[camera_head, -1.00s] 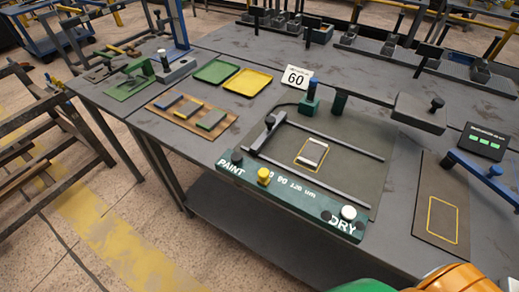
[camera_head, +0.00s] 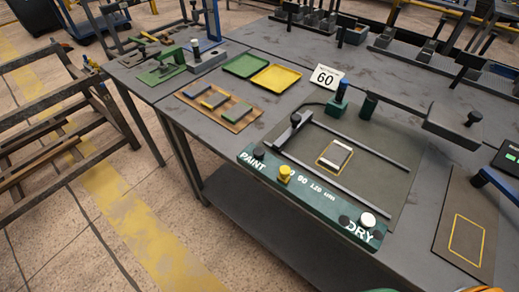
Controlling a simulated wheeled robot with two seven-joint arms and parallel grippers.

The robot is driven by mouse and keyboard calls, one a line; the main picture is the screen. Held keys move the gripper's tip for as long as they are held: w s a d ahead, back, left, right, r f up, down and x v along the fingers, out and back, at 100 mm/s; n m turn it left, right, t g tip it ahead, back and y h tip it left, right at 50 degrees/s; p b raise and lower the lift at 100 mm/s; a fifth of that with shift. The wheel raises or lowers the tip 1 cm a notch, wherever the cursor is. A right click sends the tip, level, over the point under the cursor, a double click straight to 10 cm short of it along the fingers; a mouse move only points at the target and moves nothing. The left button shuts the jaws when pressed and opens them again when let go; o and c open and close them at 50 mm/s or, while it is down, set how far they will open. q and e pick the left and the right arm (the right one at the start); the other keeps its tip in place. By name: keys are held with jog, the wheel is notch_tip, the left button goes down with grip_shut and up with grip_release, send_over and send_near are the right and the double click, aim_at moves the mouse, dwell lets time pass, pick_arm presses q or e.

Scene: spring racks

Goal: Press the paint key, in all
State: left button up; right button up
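The green control panel (camera_head: 310,197) lies along the front edge of the table and reads PAINT at its left end and DRY at its right end. A dark round key (camera_head: 259,152) stands by the word PAINT. A yellow knob (camera_head: 285,173) stands to its right, by a row of numbers, and a white round key (camera_head: 367,220) stands by DRY. Behind the panel, a small pale plate (camera_head: 336,155) lies inside a yellow outline between two dark rails.
A dark mat with a yellow outline (camera_head: 467,239) lies at right.

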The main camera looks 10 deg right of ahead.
grip_shut()
jog(key=shift+d, duration=0.1)
dwell(1.2)
